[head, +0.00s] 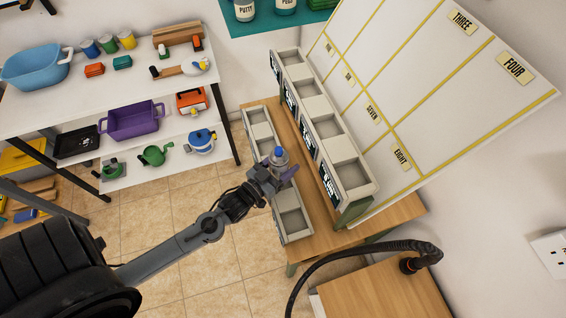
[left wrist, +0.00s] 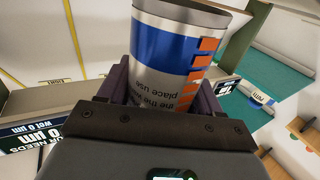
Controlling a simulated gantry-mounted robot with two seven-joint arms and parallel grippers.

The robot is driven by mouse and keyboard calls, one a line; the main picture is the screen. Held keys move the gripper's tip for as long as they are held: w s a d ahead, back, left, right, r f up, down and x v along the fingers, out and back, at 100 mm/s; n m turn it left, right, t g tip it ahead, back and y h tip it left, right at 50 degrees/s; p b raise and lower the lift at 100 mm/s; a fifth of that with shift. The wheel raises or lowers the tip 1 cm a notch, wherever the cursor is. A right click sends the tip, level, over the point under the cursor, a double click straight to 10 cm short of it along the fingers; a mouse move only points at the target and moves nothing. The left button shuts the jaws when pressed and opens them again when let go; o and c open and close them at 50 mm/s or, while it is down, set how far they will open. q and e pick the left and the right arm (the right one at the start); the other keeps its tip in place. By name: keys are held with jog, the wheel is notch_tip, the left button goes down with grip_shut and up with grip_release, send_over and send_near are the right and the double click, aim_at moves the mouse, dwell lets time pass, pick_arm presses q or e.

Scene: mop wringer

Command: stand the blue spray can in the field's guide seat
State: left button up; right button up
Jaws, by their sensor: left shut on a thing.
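The blue spray can (head: 279,154) is held in my left gripper (head: 282,170), above the lower row of grey seats. Only its blue top and a grey part below show in the head view. In the left wrist view the can (left wrist: 172,48) is blue and silver with orange squares, and its printed text is upside down. The purple fingers of my left gripper (left wrist: 165,88) are shut on its sides. Grey seats with square recesses stand in a lower row (head: 292,214) and a raised row (head: 352,176). I cannot tell which is the field's guide seat. My right gripper is not in view.
A white board (head: 420,90) with yellow lines and number labels rises behind the raised row. A black hose (head: 350,252) curves over a wooden surface (head: 385,290) at lower right. A shelf (head: 130,75) with tubs and tools stands at left. Tiled floor lies between.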

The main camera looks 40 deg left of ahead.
pick_arm(q)
jog(key=shift+f, duration=0.1)
jog(key=shift+f+b, duration=1.15)
jog(key=shift+f, duration=0.9)
jog(key=o, duration=1.1)
jog(key=shift+o, duration=0.2)
jog(key=shift+s, duration=0.1)
jog(key=s, duration=1)
jog(key=shift+s+a, duration=0.2)
jog(key=shift+s, duration=0.1)
